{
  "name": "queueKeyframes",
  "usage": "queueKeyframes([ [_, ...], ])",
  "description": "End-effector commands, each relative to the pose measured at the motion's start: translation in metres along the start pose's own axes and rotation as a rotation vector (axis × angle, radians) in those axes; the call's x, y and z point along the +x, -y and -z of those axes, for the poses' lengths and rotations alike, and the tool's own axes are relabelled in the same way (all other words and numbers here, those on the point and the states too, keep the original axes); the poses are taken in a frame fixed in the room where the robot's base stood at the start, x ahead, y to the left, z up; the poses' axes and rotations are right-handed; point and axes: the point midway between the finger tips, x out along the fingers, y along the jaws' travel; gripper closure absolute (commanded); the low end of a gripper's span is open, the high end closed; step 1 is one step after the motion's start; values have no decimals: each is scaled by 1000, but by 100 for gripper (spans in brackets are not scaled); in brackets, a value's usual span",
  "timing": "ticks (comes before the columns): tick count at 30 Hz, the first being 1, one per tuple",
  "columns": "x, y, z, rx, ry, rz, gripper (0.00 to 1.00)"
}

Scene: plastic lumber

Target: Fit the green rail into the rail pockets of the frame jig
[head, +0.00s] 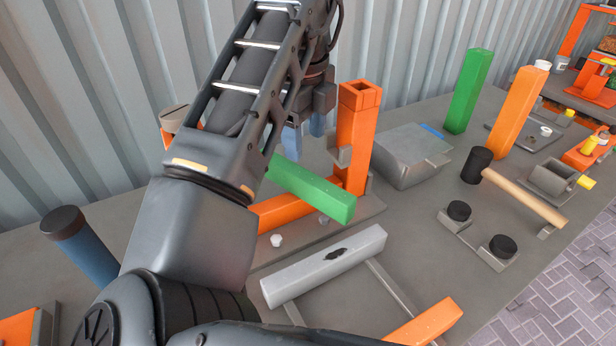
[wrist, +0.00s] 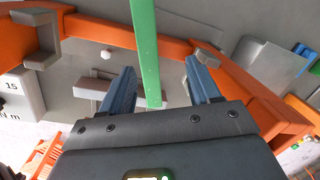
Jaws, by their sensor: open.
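A green rail (head: 312,190) lies at an angle across the frame jig (head: 375,205) in the head view, above its lower orange rail (head: 290,212). My arm hides its far end. In the wrist view the green rail (wrist: 146,50) crosses the orange rail (wrist: 110,32), with one end between my fingers in the picture. My gripper (head: 304,134) is beside the jig's right orange post (head: 357,140). In the wrist view my gripper (wrist: 160,68) is open, with a gap on both sides of the rail. I cannot tell what supports the rail or whether it touches the jig.
A grey bar (head: 325,265) lies in front of the jig. A grey block (head: 405,155), an upright green post (head: 468,90), an upright orange post (head: 515,110) and a mallet (head: 520,195) stand or lie to the right. A blue cylinder (head: 80,245) is at left. A corrugated wall backs the bench.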

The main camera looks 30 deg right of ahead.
Motion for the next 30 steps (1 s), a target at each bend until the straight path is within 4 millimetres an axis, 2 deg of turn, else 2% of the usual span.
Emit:
queueKeyframes([
  [3, 1, -19, 0, 75, -41, -83, 38],
  [6, 4, -26, 1, 103, -60, -111, 38],
  [17, 38, -27, 2, 106, -63, -111, 38],
  [24, 71, -28, 1, 104, -63, -110, 38],
  [30, 80, -28, 1, 105, -60, -109, 38],
])
